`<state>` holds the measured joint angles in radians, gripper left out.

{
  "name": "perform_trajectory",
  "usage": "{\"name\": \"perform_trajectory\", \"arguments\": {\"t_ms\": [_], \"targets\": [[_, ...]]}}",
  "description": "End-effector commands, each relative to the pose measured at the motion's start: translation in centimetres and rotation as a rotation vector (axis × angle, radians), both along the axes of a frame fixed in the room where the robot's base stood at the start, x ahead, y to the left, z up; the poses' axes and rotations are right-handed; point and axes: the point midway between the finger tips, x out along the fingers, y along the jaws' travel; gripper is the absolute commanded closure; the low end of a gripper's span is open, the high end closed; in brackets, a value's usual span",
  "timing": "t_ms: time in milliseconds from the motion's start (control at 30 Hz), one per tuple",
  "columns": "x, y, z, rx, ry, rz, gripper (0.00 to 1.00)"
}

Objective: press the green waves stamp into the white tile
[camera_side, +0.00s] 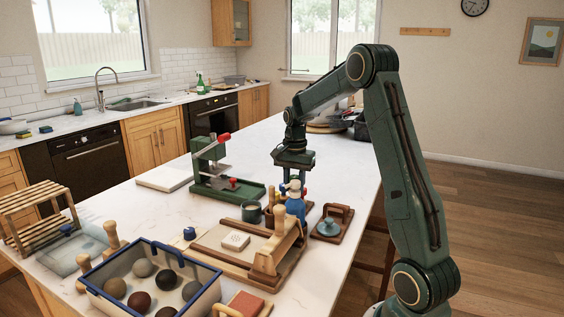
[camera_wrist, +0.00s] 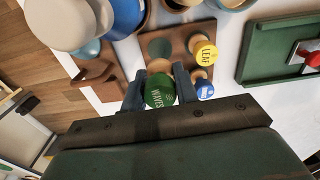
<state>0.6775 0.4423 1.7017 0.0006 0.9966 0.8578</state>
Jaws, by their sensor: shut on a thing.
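The green waves stamp (camera_wrist: 159,91) sits between the two fingers of my gripper (camera_wrist: 159,95) in the wrist view, its round labelled top facing the camera. My gripper is shut on it. In the side view my gripper (camera_side: 293,176) is low over the counter, behind a blue bottle, and the stamp is hidden there. A brown stamp rack (camera_wrist: 181,43) is below the gripper; I cannot tell whether the stamp is clear of it. The small white tile (camera_side: 235,240) lies on a wooden board, nearer the side camera and left of my gripper. It is outside the wrist view.
A yellow leaf stamp (camera_wrist: 205,53) and a blue stamp (camera_wrist: 204,89) stand close on the right in the wrist view. A green press (camera_side: 225,185) is behind.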

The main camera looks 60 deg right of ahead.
Motion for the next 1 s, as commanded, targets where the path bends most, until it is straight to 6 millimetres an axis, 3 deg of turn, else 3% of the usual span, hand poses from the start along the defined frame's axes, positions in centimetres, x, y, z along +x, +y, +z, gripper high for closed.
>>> {"name": "perform_trajectory", "arguments": {"t_ms": [367,1000], "targets": [[0.0,0.0,-1.2,0.001,0.001,0.0,0.93],[0.0,0.0,-5.8,0.001,0.001,0.0,0.93]]}}
